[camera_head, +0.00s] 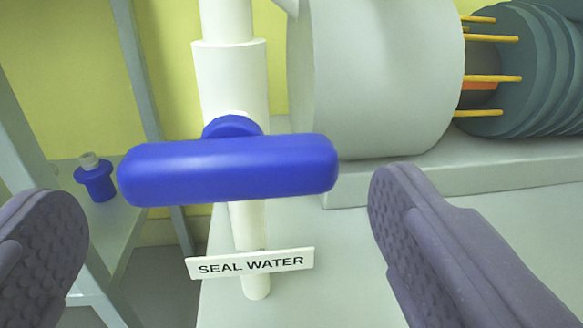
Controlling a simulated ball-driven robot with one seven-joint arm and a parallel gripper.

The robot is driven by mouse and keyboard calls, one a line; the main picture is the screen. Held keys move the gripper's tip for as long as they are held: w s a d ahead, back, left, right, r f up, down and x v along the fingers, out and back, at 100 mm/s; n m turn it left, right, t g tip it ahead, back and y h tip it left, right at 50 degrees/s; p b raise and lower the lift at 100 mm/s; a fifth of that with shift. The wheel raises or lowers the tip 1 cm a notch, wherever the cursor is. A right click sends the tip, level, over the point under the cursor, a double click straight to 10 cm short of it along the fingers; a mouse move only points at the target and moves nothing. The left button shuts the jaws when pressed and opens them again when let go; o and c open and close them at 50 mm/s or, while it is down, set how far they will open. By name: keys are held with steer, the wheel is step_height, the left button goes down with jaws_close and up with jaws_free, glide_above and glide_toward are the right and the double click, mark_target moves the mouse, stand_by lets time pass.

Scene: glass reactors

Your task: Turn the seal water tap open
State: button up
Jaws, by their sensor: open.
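The seal water tap has a blue bar handle (228,170) that lies nearly level, across a white upright pipe (230,85). A white sign (250,263) reading "SEAL WATER" is on the pipe below the handle. My gripper (225,235) is open, with one grey padded finger at the lower left and the other at the lower right. The handle shows between and above the fingers, and neither finger appears to touch it. The handle hides part of the pipe and most of the blue hub behind it.
A large pale grey cylinder (380,75) stands right of the pipe on a grey plinth (470,170), with yellow rods and dark green discs (535,65) beyond. A small blue bottle-like item (95,178) stands on a grey shelf at left. A grey frame post (150,90) rises behind.

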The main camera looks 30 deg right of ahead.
mark_target(229, 183)
steer(key=b+x, duration=0.1)
steer(key=x, duration=0.4)
steer(key=shift+b, duration=0.35)
steer(key=c, duration=0.7)
